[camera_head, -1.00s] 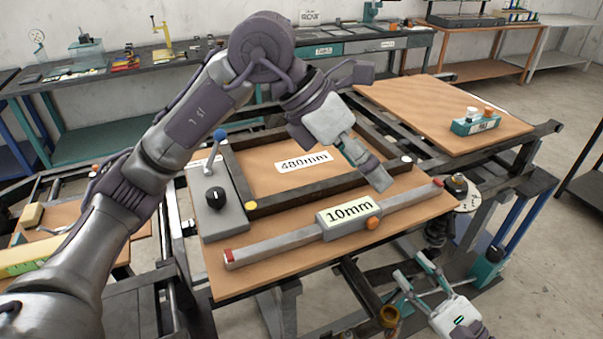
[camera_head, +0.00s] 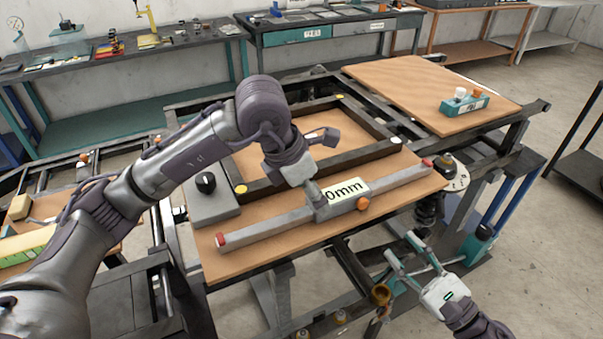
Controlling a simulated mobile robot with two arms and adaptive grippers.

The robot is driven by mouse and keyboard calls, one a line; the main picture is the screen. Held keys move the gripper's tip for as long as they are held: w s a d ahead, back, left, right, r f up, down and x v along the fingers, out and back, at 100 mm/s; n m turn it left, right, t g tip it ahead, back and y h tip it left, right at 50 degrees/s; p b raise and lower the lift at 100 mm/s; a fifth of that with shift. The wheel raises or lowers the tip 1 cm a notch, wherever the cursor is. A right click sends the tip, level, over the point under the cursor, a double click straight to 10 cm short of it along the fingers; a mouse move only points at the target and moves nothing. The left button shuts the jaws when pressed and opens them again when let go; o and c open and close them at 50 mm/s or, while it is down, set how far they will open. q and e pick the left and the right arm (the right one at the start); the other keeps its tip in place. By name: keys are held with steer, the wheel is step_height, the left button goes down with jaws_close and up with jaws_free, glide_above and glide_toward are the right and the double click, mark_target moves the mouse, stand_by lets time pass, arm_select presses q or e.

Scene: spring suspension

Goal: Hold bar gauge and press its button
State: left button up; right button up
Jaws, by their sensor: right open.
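The bar gauge (camera_head: 265,229) is a long grey bar with red ends, lying across the front of the wooden board (camera_head: 240,262). Its middle block has a pale label, partly hidden by my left gripper so that "0mm" shows, and an orange button (camera_head: 362,203) on its front side. My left gripper (camera_head: 318,199) points down at the left part of that block, at or touching it. Its fingers are too small and overlapped to tell whether they grip. My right gripper (camera_head: 402,248) is open and empty, in front of the board's edge, below the button.
A dark rectangular frame (camera_head: 372,122) lies behind the gauge. A grey block with a black knob (camera_head: 206,183) stands at the left. A teal holder (camera_head: 464,104) sits on the back-right board (camera_head: 425,85). A black spring unit (camera_head: 430,208) stands right of the board.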

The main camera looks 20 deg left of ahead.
arm_select(q)
steer(key=shift+x, duration=1.8)
steer(key=c, duration=1.5)
steer(key=o, duration=0.7)
steer(key=c, duration=0.6)
steer(key=shift+o, duration=0.2)
